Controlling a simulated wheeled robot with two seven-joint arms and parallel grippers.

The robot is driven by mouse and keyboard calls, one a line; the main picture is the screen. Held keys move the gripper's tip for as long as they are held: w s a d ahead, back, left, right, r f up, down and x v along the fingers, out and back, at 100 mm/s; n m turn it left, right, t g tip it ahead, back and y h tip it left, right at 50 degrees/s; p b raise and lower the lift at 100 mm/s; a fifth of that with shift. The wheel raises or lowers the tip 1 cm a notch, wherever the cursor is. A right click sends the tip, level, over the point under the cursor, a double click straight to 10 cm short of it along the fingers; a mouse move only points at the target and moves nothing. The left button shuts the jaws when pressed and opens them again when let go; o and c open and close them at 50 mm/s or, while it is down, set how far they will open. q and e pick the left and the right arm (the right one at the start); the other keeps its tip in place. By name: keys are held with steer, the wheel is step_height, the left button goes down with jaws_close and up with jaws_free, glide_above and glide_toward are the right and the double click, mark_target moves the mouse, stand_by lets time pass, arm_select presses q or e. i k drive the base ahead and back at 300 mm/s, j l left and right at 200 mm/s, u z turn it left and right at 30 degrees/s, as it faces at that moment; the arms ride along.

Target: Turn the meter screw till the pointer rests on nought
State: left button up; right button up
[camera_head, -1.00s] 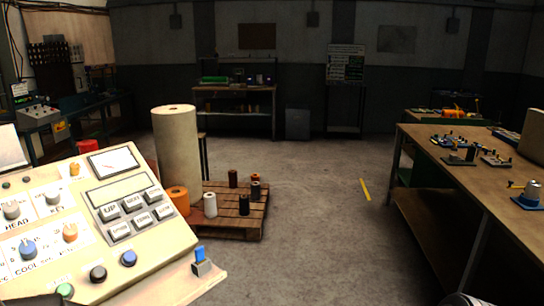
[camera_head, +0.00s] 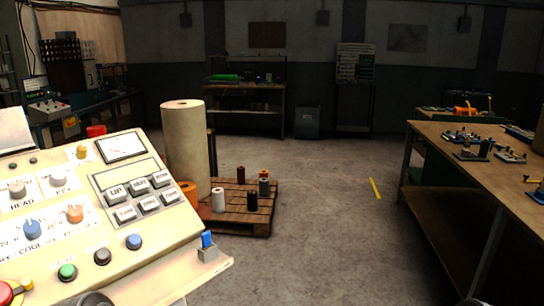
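The meter (camera_head: 122,147) is a white-faced rectangular dial in a dark frame at the top of the sloped cream control panel (camera_head: 165,238), at left. A thin dark line shows on its face, but the scale, the nought mark and the meter screw are too small to make out. A small yellow knob (camera_head: 82,152) sits left of the meter. Neither gripper shows clearly. Dark rounded shapes at the bottom edge, left and right of centre, may be parts of my arms.
The panel carries grey keys (camera_head: 133,199), several coloured knobs and buttons, and a blue-topped block (camera_head: 208,247) at its right corner. Behind it stand a tall roll (camera_head: 185,150) and a pallet (camera_head: 232,228) with spools. A workbench (camera_head: 470,170) is at right.

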mark_target(80, 148)
steer(key=u, duration=1.25)
